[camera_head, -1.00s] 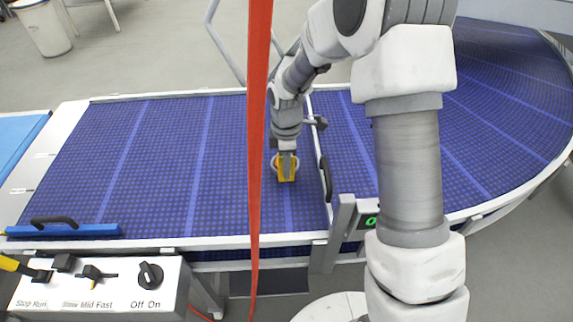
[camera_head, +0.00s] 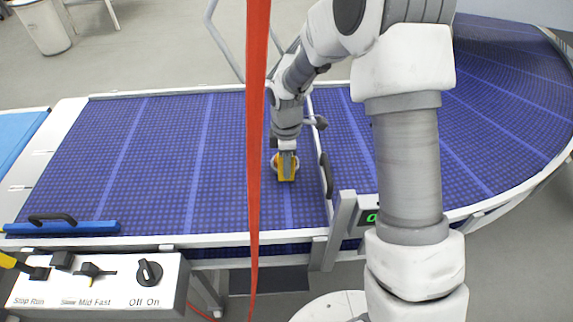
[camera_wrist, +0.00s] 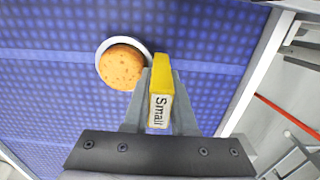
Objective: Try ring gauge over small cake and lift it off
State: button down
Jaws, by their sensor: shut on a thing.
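My gripper (camera_wrist: 160,95) is shut on the yellow handle of the ring gauge, marked "Small" (camera_wrist: 160,110). The gauge's white ring (camera_wrist: 103,46) shows as a pale band around the upper edge of the small cake (camera_wrist: 121,67), a round orange-brown disc. How high the ring sits on the cake I cannot tell. In the head view, the yellow handle (camera_head: 287,172) is upright under my gripper (camera_head: 287,154), and the ring and cake are partly hidden behind it.
The blue conveyor belt (camera_head: 170,150) is clear to the left. A metal rail with a black handle (camera_head: 326,175) stands close to the right of my gripper. A blue bar (camera_head: 70,228) lies at the front left, above the control box (camera_head: 100,285). A red strip (camera_head: 258,120) hangs in front.

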dwell(0.3)
jog(key=shift+c, duration=1)
grip_release()
jog(key=shift+r+p, duration=2.55)
jog(key=shift+r, duration=1)
jog(key=shift+f, duration=0.1)
